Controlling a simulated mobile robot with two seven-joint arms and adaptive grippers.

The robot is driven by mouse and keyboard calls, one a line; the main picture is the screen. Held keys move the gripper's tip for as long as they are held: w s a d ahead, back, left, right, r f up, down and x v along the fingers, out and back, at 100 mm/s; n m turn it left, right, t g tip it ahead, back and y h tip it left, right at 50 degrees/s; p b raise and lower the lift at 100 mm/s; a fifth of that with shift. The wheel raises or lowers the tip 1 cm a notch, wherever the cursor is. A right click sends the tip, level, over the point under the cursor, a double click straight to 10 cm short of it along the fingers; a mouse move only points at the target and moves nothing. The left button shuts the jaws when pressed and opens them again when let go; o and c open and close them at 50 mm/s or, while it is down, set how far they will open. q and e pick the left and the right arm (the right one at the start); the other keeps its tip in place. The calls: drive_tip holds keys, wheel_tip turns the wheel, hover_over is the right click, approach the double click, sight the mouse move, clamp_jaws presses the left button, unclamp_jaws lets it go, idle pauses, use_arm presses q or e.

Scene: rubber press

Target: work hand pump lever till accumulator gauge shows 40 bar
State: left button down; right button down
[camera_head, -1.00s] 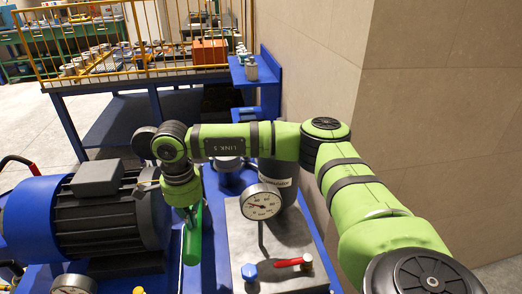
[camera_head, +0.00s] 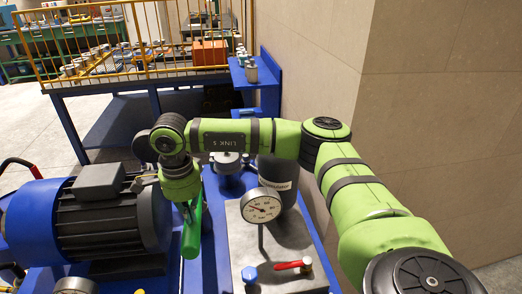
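The green pump lever handle (camera_head: 192,234) stands between the motor and the grey tank top, tilted with its near end toward me. My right gripper (camera_head: 187,211) is at the handle's upper part, pointing down; its small fingers are partly hidden by the wrist, so its grip on the handle is unclear. The round white accumulator gauge (camera_head: 262,206) faces me in front of the dark accumulator cylinder (camera_head: 284,188). Its red needle points left, slightly up; the figures are too small to read surely. My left gripper is not in view.
A blue motor (camera_head: 105,222) stands left of the handle. A red lever valve (camera_head: 293,265) and a blue knob (camera_head: 249,273) sit on the grey top right of it. Another gauge (camera_head: 76,286) is cut off below. A beige wall (camera_head: 315,60) bounds the right.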

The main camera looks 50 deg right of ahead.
wheel_tip(320, 180, up, 8)
drive_tip(key=p, duration=0.4)
drive_tip(key=shift+f, duration=0.2)
drive_tip(key=shift+f, duration=0.15)
idle(0.9)
drive_tip(key=shift+s+f+b, duration=0.1)
drive_tip(key=shift+f+b, duration=4.95)
drive_tip(key=shift+f, duration=1.15)
drive_tip(key=shift+r+p, duration=1.3)
drive_tip(key=shift+r, duration=0.65)
wheel_tip(320, 180, up, 9)
drive_tip(key=p, duration=0.5)
wheel_tip(320, 180, up, 7)
drive_tip(key=p, duration=0.5)
